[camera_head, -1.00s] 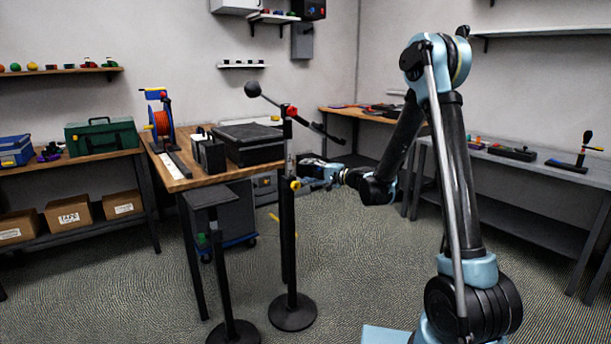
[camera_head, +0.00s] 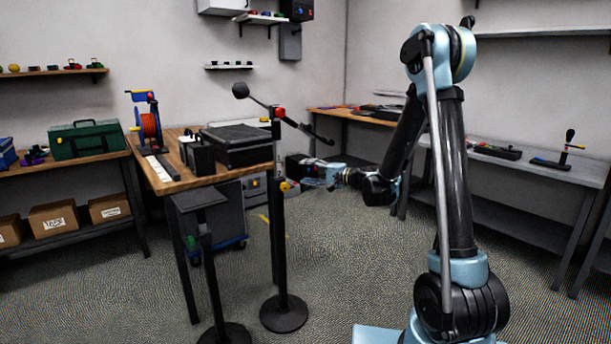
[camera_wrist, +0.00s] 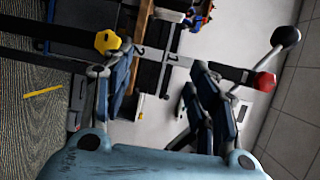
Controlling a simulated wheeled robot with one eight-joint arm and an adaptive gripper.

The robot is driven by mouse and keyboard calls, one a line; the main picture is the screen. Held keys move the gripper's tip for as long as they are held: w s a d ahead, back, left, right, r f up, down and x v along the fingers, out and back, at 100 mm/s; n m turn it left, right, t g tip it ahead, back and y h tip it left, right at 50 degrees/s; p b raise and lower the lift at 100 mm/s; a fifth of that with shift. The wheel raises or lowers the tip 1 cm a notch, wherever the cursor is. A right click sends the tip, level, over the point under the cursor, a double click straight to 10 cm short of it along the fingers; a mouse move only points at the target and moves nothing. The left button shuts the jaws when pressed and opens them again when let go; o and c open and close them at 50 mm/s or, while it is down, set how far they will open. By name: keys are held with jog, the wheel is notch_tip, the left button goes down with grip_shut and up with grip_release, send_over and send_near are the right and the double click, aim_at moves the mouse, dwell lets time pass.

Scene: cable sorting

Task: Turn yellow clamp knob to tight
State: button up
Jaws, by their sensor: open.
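The yellow clamp knob (camera_head: 285,186) sits partway up a black upright stand (camera_head: 279,235). In the wrist view the yellow knob (camera_wrist: 107,42) appears just beyond the tip of the left finger, not between the fingers. My gripper (camera_head: 308,170) is just right of the stand, near the knob's height. In the wrist view my gripper (camera_wrist: 160,76) is open and empty, with the stand's post crossing beyond its fingertips. The knob's tight or loose setting cannot be read.
A red knob (camera_head: 279,112) and a slanted bar with a black ball (camera_head: 240,90) top the stand. A wooden bench (camera_head: 172,185) with black cases (camera_head: 237,144) stands behind it. A small black stand (camera_head: 200,198) is at its left. The floor on the right is open.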

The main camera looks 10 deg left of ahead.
jog(key=r+v, duration=0.1)
jog(key=v, duration=0.7)
jog(key=shift+s+d+r, duration=0.2)
jog(key=shift+s+r, duration=0.15)
jog(key=shift+s, duration=0.1)
dwell(0.5)
dwell(0.3)
